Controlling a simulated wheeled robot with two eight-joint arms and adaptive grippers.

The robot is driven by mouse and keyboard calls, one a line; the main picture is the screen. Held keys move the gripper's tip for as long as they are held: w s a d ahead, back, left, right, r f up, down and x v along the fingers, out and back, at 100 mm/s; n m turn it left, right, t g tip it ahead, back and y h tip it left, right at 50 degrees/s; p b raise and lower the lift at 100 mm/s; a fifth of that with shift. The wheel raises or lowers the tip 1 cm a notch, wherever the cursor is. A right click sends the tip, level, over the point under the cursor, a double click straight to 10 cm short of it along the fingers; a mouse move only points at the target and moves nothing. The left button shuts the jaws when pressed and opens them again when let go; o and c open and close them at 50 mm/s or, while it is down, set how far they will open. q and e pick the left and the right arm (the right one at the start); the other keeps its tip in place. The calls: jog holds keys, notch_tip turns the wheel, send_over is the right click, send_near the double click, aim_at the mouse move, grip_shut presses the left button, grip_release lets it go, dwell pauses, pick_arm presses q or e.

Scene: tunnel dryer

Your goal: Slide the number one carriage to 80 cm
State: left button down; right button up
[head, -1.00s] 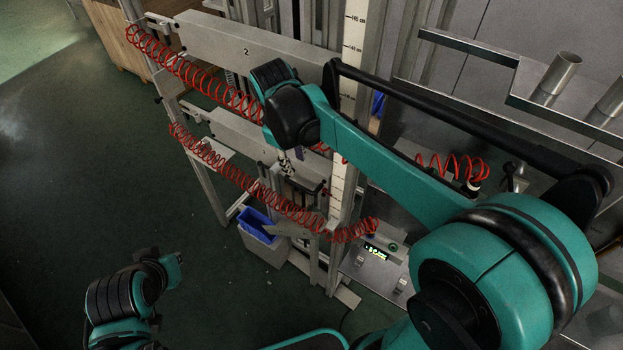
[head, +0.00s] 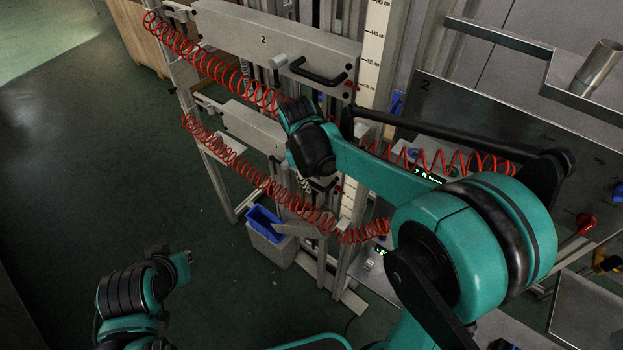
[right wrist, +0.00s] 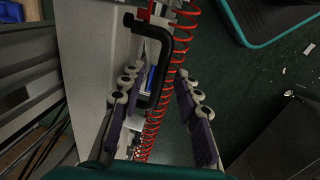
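The number one carriage (head: 250,128) is the lower pale plate on the upright frame. Its black handle is mostly hidden behind my right wrist in the head view. My right gripper (head: 304,184) is largely hidden there too, in front of the carriage's right part. In the right wrist view a black bracket-shaped handle (right wrist: 166,62) lies between the spread fingers of this gripper (right wrist: 157,78), with gaps on both sides. The vertical scale (head: 374,48) stands right of the carriages; its markings beside the lower carriage are unreadable. My left arm shows at lower left, its fingers out of sight.
The number two carriage (head: 230,30), with its own black handle (head: 318,72), is above. Red coiled hoses (head: 255,178) hang across the front of the frame. A bin with a blue liner (head: 265,222) stands below. The floor at left is clear.

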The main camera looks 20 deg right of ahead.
grip_shut()
notch_tip(320, 180, down, 16)
jog(key=b, duration=0.9)
jog(key=shift+s+f, duration=0.15)
jog(key=shift+f, duration=0.05)
grip_release()
jog(key=shift+r, duration=0.1)
